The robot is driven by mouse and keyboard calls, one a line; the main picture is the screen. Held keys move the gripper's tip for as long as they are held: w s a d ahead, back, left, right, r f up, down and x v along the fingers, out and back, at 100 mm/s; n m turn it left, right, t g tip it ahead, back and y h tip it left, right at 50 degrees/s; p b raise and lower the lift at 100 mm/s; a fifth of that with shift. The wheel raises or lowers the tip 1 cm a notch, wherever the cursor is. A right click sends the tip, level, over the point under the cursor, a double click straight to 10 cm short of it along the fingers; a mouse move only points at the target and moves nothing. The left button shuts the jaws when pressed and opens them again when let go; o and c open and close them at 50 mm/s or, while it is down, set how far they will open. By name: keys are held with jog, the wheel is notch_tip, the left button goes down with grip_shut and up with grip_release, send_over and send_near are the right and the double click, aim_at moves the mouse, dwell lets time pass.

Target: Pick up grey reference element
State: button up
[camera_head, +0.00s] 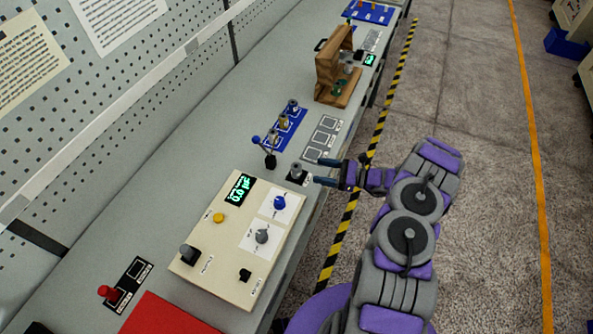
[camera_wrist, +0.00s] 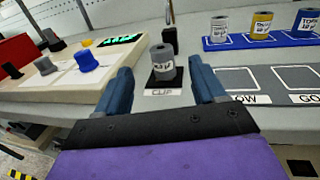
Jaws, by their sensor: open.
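A grey cylindrical element (camera_head: 296,169) with a dark printed label stands upright on a small black pad (camera_head: 290,179) at the bench edge. In the wrist view the grey element (camera_wrist: 162,62) is centred ahead, between and beyond my fingertips. My gripper (camera_head: 326,172) is open, with its two blue fingers pointing at the element from the aisle side. The fingers look apart from it. Another grey element (camera_wrist: 219,28) stands on the blue tray (camera_wrist: 238,44), beside yellow and blue-grey ones.
A cream control panel (camera_head: 215,262) with knobs and a green display lies near the pad. Marked squares (camera_head: 322,138) lie alongside. A wooden stand (camera_head: 328,75) is farther along the bench.

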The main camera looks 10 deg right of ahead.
aim_at(292, 165)
jog(key=x, duration=0.5)
jog(key=shift+w+a, duration=0.1)
jog(key=shift+a, duration=0.15)
jog(key=shift+b+x, duration=0.4)
jog(key=shift+x, duration=2.45)
jog(key=shift+w+d+f, duration=0.1)
jog(key=shift+f, duration=0.1)
jog(key=c, duration=1.1)
jog(key=shift+c, duration=0.2)
jog(key=shift+r, duration=0.1)
